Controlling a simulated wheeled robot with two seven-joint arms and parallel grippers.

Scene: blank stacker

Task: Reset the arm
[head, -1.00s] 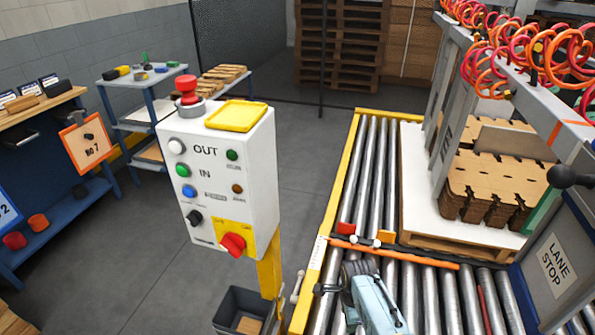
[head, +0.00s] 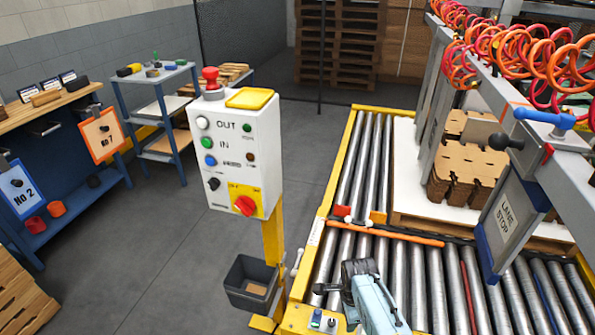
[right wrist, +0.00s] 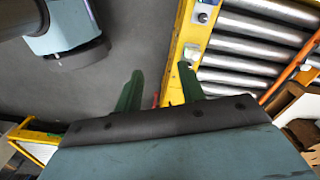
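My right gripper (right wrist: 160,70) shows in the right wrist view as two green fingers standing apart with nothing between them. Below them are grey floor and the yellow conveyor edge. In the head view a teal and dark arm part of mine comes in at the bottom centre, over the rollers; no fingers are clear there. My left gripper is not in view.
A white control box (head: 236,155) with a red knob stands on a yellow post, a grey bin (head: 250,283) beside it. The roller conveyor (head: 360,180) runs at right, with stacked brown blanks (head: 465,172) and a LANE STOP panel (head: 512,220).

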